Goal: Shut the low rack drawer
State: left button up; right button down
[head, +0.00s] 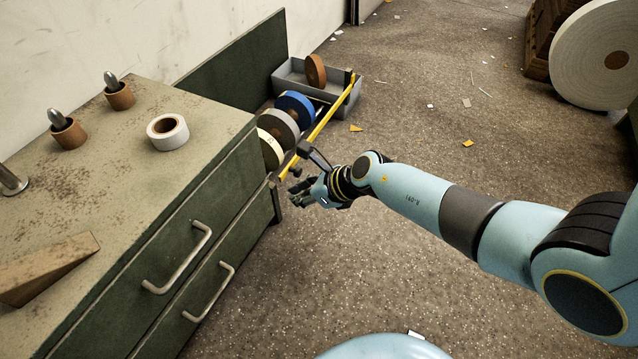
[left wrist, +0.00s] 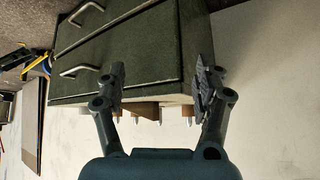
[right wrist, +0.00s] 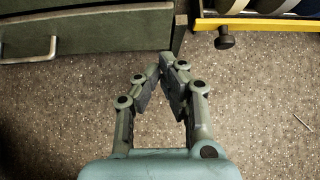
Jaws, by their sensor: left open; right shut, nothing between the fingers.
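The low rack (head: 318,130) stands on the floor past the end of the green cabinet, with a yellow front edge and a dark knob (head: 296,172). Several tape rolls stand behind the yellow edge. I cannot tell how far its drawer is out. In the right wrist view, the yellow edge (right wrist: 260,23) and knob (right wrist: 224,40) show at the top right. My right gripper (head: 296,192) is shut and empty, just in front of the knob and apart from it. In the right wrist view, the fingertips (right wrist: 168,64) point at the cabinet's corner. My left gripper (left wrist: 163,80) is open and empty.
The green cabinet (head: 188,220) fills the left, with two handled drawers. On its top are a white tape roll (head: 167,132), brown cups and a wooden wedge (head: 45,268). A grey tray (head: 346,98) sits at the rack's far end.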

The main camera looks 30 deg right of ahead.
pick_arm(q)
notch_tip(320, 180, up, 7)
jog(key=s+g+p, duration=0.2)
jog(key=g+p, duration=0.1)
jog(key=g, duration=0.1)
jog(key=shift+s+f+g, duration=0.2)
jog(key=shift+s+g, duration=0.1)
jog(key=shift+s, duration=0.1)
pick_arm(e)
jog(key=v, duration=0.6)
jog(key=shift+f, duration=0.1)
